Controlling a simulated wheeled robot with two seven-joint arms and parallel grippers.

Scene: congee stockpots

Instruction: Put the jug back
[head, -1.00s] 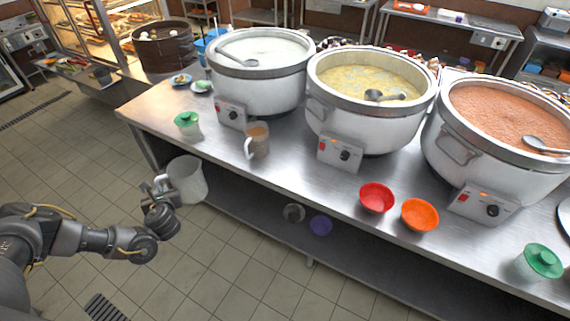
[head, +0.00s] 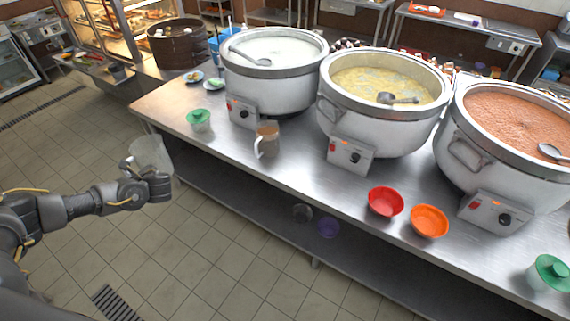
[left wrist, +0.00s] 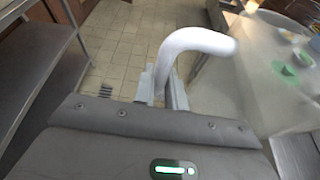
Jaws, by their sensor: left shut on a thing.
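A large pale, see-through jug (head: 152,153) is in the air just off the counter's left front edge in the head view. My left gripper (head: 132,168) is shut on its handle. In the left wrist view the white handle (left wrist: 195,42) rises between the fingers of my left gripper (left wrist: 165,88), and the clear jug body (left wrist: 245,85) spreads to the right. The jug looks roughly upright; I cannot tell whether anything is in it. My right gripper is not in view.
The steel counter (head: 300,172) holds three large stockpots, including the white-congee pot (head: 280,95). A brown-filled mug (head: 267,140), a green-lidded jar (head: 199,119), a red bowl (head: 385,202) and an orange bowl (head: 430,221) stand near the front.

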